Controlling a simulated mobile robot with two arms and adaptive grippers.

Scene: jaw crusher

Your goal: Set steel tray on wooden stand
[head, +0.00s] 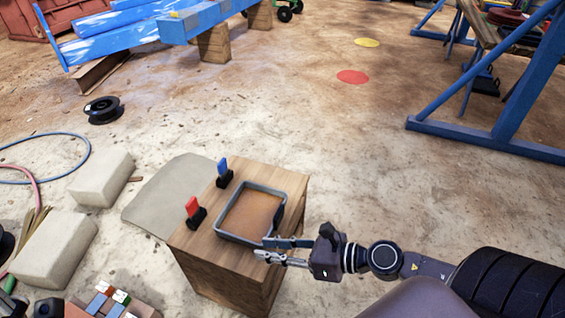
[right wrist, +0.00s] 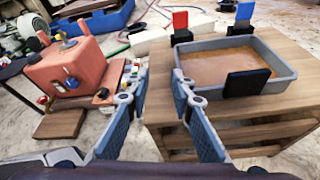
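The steel tray (head: 277,188) is a shallow grey rectangular tray with a brown inside. It sits flat on top of the wooden stand (head: 190,238), a box-like stand in the lower middle of the head view. In the right wrist view the tray (right wrist: 284,62) rests on the stand (right wrist: 165,108), with a black block (right wrist: 248,83) at its near wall. My right gripper (head: 262,249) is beside the tray's near right corner in the head view. In the right wrist view its fingers (right wrist: 158,85) are spread with nothing between them. My left gripper is not in view.
A red-topped clip (head: 192,208) and a blue-topped clip (head: 223,170) stand on the stand left of the tray. Pale blocks (head: 102,178) lie on the floor at left. A blue frame (head: 490,143) stands at right. The floor beyond the stand is mostly clear.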

